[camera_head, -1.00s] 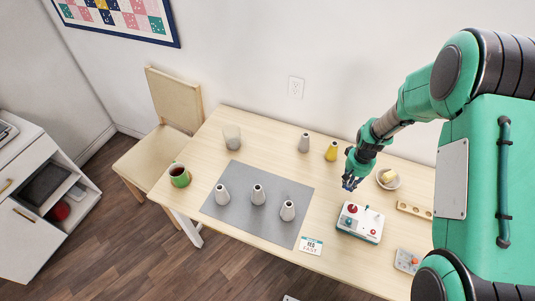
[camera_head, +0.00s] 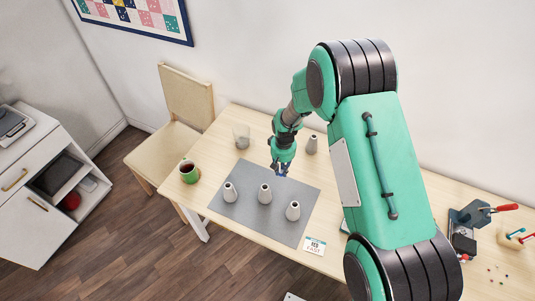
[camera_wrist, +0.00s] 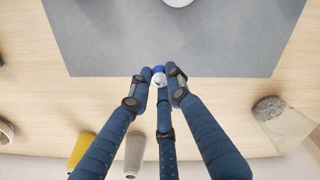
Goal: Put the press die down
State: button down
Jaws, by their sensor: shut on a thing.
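My gripper (camera_head: 280,172) is over the back edge of the grey mat (camera_head: 250,225), behind the conical grey bottles. In the wrist view its blue fingers (camera_wrist: 159,73) are closed around a small piece, apparently the press die (camera_wrist: 159,79), of which only a pale, shiny bit shows. The fingers hide the rest of it. The mat also shows in the wrist view (camera_wrist: 100,50), just beyond the fingertips. I cannot tell how high the piece is above the table.
A yellow bottle (camera_wrist: 82,150) shows in the wrist view. A red-handled press (camera_head: 465,215) stands right.

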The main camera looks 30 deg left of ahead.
jog(key=shift+s+a+f, duration=0.1)
jog(key=shift+s+a, duration=0.2)
jog(key=shift+a, duration=0.35)
jog(key=shift+s+a, duration=0.25)
jog(key=shift+a, duration=0.35)
send_over(268, 154)
jog(key=shift+a+f, duration=0.1)
jog(key=shift+f, duration=0.65)
jog(key=shift+f, duration=1.75)
jog(key=shift+f, duration=0.15)
